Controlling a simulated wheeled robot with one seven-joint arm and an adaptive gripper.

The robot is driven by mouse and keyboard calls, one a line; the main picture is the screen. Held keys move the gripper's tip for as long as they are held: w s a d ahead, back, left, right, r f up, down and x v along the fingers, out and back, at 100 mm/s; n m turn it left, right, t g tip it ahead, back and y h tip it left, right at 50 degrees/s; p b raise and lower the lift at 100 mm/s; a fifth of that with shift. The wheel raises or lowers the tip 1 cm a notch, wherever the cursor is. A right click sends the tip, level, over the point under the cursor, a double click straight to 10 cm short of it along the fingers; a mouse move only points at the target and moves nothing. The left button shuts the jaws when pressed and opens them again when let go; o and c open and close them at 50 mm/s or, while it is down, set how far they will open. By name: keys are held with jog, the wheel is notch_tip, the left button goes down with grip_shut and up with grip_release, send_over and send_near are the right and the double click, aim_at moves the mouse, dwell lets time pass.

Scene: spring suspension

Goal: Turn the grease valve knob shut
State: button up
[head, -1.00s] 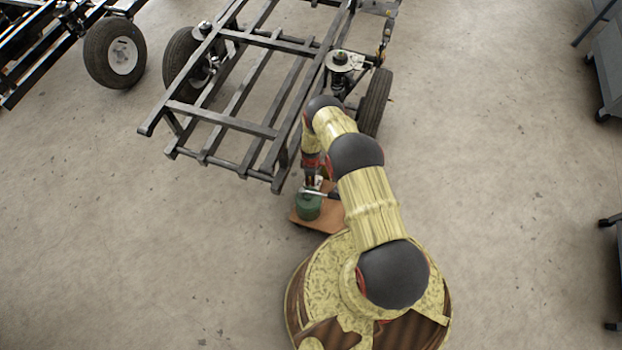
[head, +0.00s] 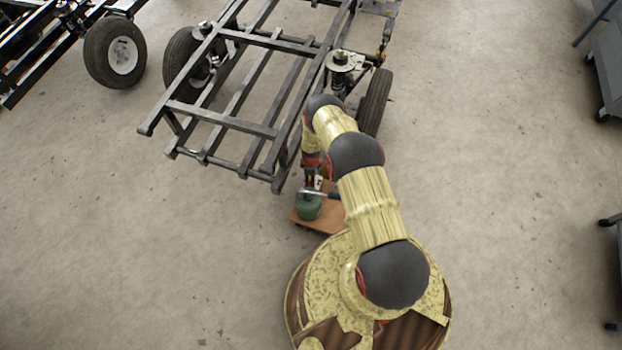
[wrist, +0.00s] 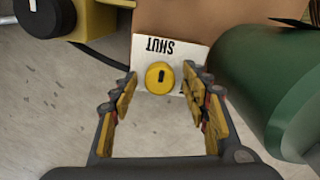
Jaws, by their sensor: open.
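The grease valve knob (wrist: 160,77) is a round yellow disc with a short dark mark on it, seen in the wrist view. It sits in front of a white label plate (wrist: 188,52) that reads SHUT, upside down in this view. My gripper (wrist: 166,85) is open, with one finger on each side of the knob and visible gaps between. I cannot tell how deep the fingers reach. In the head view my gripper (head: 313,185) is small, beside the green canister, and the knob cannot be made out there.
A green canister (wrist: 270,85) stands close on the right of the gripper in the wrist view; it also shows in the head view (head: 309,206) on a brown board (head: 328,222). A black frame (head: 225,123) with wheels lies beyond.

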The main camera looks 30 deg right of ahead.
notch_tip(320, 180, up, 12)
jog(key=shift+f, duration=0.15)
dwell(0.4)
dwell(0.5)
